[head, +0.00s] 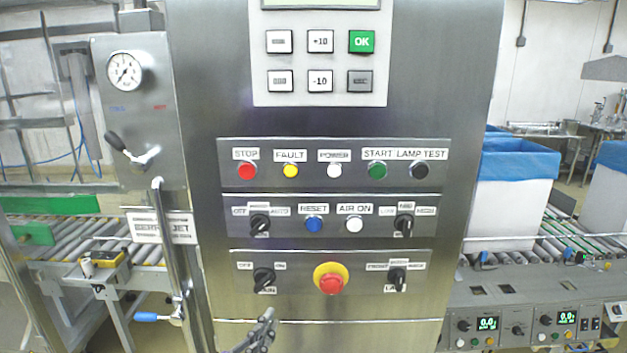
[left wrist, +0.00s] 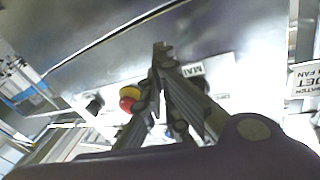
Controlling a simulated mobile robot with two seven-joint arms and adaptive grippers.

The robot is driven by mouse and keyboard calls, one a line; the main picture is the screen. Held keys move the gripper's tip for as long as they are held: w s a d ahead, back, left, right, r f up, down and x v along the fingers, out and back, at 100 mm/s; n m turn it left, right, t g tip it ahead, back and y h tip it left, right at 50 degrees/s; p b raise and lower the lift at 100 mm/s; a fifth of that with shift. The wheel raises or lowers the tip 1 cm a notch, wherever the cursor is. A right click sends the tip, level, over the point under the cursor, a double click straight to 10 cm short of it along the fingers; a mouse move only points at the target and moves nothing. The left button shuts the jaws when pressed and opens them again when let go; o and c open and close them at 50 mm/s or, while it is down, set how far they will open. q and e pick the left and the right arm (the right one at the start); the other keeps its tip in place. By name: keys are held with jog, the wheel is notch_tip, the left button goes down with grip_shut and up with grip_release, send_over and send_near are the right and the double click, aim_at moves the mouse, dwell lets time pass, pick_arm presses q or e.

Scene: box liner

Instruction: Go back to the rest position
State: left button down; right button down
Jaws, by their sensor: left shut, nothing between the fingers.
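My left gripper (head: 265,326) is at the bottom of the head view, in front of the lower part of the steel control cabinet (head: 330,215). It is shut and empty. In the left wrist view the gripper (left wrist: 162,52) points at the cabinet face, with its fingers together. The red emergency stop button (head: 331,284) on its yellow ring is to the upper right of the gripper in the head view. It also shows in the left wrist view (left wrist: 128,98), partly behind the fingers. My right gripper is in neither view.
The cabinet carries several buttons, rotary switches and a keypad (head: 320,60). A gauge (head: 125,71) and a black-knobbed lever (head: 116,142) are at left. A blue-handled valve (head: 146,317) is low left. White boxes with blue liners (head: 511,190) stand on a right roller conveyor.

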pick_arm(q)
jog(key=s+a+f+n+g+y, duration=0.2)
jog(key=s+a+f+g, duration=0.15)
jog(key=s+f, duration=0.55)
jog(key=s+a+f+n+g+y, duration=0.15)
jog(key=s+a+f, duration=0.25)
jog(key=f, duration=1)
jog(key=s+a+f+n+g+y, duration=0.1)
jog(key=s+f+g, duration=0.1)
jog(key=s+f, duration=0.3)
jog(key=s+a+f+n+g, duration=0.1)
jog(key=s+f, duration=0.4)
jog(key=s, duration=0.7)
jog(key=shift+a+g+y, duration=0.35)
jog(key=shift+a+g, duration=0.05)
jog(key=shift+a, duration=0.05)
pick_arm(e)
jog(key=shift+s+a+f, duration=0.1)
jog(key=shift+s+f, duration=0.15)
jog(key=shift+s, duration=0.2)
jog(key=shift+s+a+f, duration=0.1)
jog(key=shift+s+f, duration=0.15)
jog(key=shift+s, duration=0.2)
pick_arm(q)
jog(key=shift+f, duration=0.1)
